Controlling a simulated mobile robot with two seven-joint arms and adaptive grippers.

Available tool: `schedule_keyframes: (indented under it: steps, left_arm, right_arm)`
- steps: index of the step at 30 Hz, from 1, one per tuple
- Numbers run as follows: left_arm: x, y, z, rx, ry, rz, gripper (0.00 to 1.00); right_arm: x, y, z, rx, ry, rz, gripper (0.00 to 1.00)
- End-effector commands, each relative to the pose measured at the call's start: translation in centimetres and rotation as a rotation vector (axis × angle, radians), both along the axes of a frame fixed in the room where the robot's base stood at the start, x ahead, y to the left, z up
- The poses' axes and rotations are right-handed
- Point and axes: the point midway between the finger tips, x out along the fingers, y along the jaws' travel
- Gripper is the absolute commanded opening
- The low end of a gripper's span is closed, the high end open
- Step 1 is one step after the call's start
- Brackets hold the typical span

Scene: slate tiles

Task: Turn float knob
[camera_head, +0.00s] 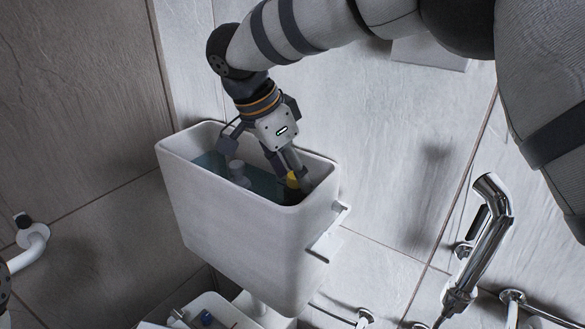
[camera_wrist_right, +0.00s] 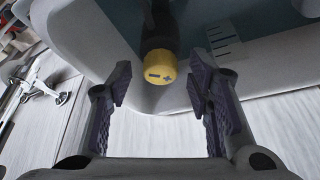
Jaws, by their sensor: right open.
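The float knob (camera_wrist_right: 160,67) is a yellow cap with minus and plus marks, on a dark stem inside the open toilet tank (camera_head: 230,233).
The tank holds water (camera_head: 262,183) and a grey upright part (camera_head: 237,170). The tank walls are close around my right gripper. A flush lever (camera_head: 328,240) sits on the tank's right side. A chrome hand sprayer (camera_head: 482,240) hangs on the tiled wall at right.

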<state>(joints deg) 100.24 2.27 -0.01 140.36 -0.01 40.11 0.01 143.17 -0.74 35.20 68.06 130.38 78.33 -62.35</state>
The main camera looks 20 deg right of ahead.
Motion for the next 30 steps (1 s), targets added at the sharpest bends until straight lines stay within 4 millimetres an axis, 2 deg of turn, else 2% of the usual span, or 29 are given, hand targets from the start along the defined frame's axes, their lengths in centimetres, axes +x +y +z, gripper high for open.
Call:
schedule_keyframes:
  steps: [1,2,6,8,20,30]
  left_arm:
    - [0.0,0.0,0.0,0.0,0.0,0.0,0.4]
    - [0.0,0.0,0.0,0.0,0.0,0.0,0.4]
    - [0.0,0.0,-0.01,0.0,0.0,0.0,0.4]
    - [0.0,0.0,-0.01,0.0,0.0,0.0,0.4]
    - [-0.14,0.0,-0.15,0.0,0.005,0.0,0.4]
    - [-0.87,0.01,-0.87,0.0,0.03,0.0,0.4]
  right_arm:
    - [0.01,0.01,0.01,0.0,0.0,0.0,0.46]
    - [0.01,0.01,0.02,0.0,0.0,0.0,0.42]
    - [0.01,0.01,0.03,0.0,0.0,0.0,0.1]
    - [0.01,0.02,0.04,0.0,0.0,0.0,0.0]
    - [0.11,0.02,-0.05,0.0,0.001,-0.064,0.0]
    - [0.34,0.05,-0.28,0.002,0.004,-0.336,0.0]
